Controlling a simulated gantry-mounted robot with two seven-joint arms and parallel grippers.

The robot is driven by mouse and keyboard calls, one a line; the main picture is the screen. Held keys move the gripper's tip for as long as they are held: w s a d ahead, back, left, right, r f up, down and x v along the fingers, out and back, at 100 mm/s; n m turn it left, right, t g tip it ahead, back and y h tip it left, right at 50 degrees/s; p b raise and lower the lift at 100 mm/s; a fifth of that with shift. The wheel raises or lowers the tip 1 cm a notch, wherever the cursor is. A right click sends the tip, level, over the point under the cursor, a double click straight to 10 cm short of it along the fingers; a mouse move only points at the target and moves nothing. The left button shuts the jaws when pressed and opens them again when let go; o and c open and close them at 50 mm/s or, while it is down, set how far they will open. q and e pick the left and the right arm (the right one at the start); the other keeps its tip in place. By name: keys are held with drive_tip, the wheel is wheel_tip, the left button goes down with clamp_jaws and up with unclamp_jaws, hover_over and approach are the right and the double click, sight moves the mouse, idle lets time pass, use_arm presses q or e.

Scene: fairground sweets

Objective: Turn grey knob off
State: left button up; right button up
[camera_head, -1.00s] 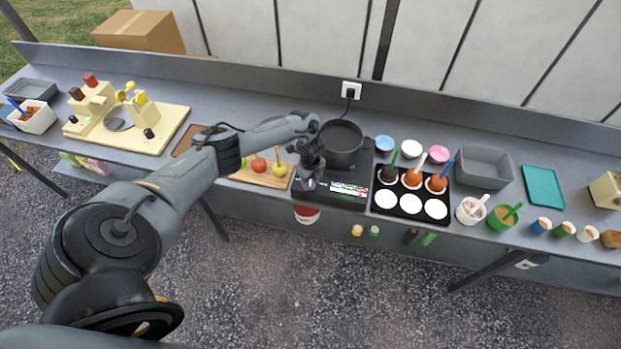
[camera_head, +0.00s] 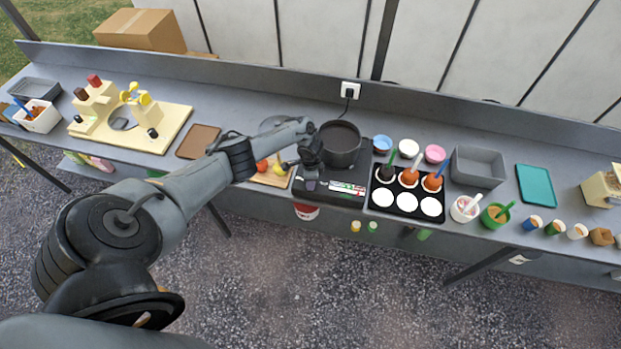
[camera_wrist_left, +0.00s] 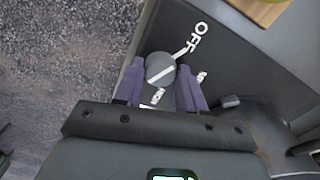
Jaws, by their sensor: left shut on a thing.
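The grey knob (camera_wrist_left: 160,68) is round with a white line across it. In the left wrist view it sits between the purple fingertips of my left gripper (camera_wrist_left: 162,82), which is shut on it. In the head view my left gripper (camera_head: 311,180) is at the front left of the black hot plate (camera_head: 330,200) and hides the knob. My right gripper is not in view.
A dark pot (camera_head: 341,148) stands on the hot plate, close behind my gripper. A wooden board (camera_head: 270,179) with apples is on its left, partly behind my arm. A black tray (camera_head: 408,192) with dipped apples is on its right. A wall socket (camera_head: 349,90) is behind.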

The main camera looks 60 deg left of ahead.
use_arm(q)
drive_tip(key=shift+r+n, duration=0.1)
drive_tip(key=shift+n, duration=0.5)
drive_tip(key=o, duration=1.1)
drive_tip(key=shift+c, duration=0.2)
drive_tip(key=shift+p, duration=0.3)
drive_tip(key=shift+r, duration=0.25)
wheel_tip(320, 180, up, 10)
drive_tip(key=p, duration=0.2)
drive_tip(key=shift+p, duration=0.3)
